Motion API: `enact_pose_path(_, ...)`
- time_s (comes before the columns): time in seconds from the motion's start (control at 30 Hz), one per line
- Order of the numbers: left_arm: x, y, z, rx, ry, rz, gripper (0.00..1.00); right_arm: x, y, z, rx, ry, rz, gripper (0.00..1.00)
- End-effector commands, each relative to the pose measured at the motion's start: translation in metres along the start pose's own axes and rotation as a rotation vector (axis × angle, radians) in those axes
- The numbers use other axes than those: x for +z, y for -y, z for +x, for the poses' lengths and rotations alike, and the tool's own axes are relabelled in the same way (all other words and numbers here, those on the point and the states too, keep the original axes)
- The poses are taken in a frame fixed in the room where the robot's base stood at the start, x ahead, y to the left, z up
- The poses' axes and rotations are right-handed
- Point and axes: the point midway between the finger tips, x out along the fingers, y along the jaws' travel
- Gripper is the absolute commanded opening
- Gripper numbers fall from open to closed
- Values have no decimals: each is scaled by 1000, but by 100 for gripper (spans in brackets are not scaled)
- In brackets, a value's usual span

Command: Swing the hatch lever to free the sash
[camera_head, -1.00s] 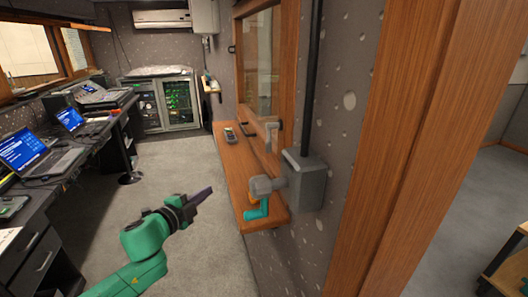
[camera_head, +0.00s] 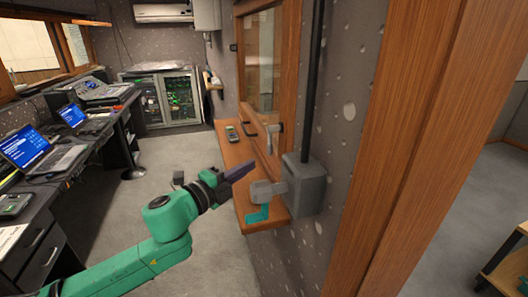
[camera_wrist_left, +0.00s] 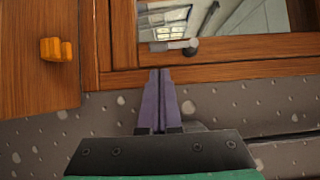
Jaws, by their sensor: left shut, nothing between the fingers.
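The hatch sash (camera_head: 260,62) is a glazed panel in a wooden frame on the right wall; it also shows in the left wrist view (camera_wrist_left: 240,47). A grey lever (camera_head: 272,136) sits at its lower edge. In the left wrist view the lever (camera_wrist_left: 172,45) lies roughly sideways with a round dark end. My left gripper (camera_head: 250,166) is shut and empty, over the wooden shelf and below the lever. In the left wrist view its purple fingertips (camera_wrist_left: 160,74) meet just short of the lever, apparently apart from it. My right gripper is out of view.
The wooden shelf (camera_head: 235,152) holds a handheld device (camera_head: 232,133). An orange item (camera_wrist_left: 57,48) shows in the wrist view. Desks line the left.

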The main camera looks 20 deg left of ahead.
Motion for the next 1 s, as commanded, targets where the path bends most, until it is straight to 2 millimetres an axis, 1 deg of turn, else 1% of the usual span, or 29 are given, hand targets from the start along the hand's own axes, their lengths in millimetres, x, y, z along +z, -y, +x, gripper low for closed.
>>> enact_pose_path(0.03,2,10,10,-5,5,-7,0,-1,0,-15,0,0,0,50)
enact_pose_path(0.13,1,10,31,-4,3,-5,0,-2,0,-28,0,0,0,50)
enact_pose_path(0.2,0,8,45,-3,0,-3,0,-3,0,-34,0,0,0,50)
enact_pose_path(0.3,1,5,60,-1,2,-3,0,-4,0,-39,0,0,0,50)
enact_pose_path(0.4,0,2,68,0,1,-2,0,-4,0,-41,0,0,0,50)
enact_pose_path(0.8,0,-1,70,-1,1,3,0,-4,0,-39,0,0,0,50)
enact_pose_path(0.87,0,-2,70,-6,1,10,0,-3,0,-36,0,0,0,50)
enact_pose_path(1.0,1,-7,71,-36,1,53,0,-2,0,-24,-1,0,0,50)
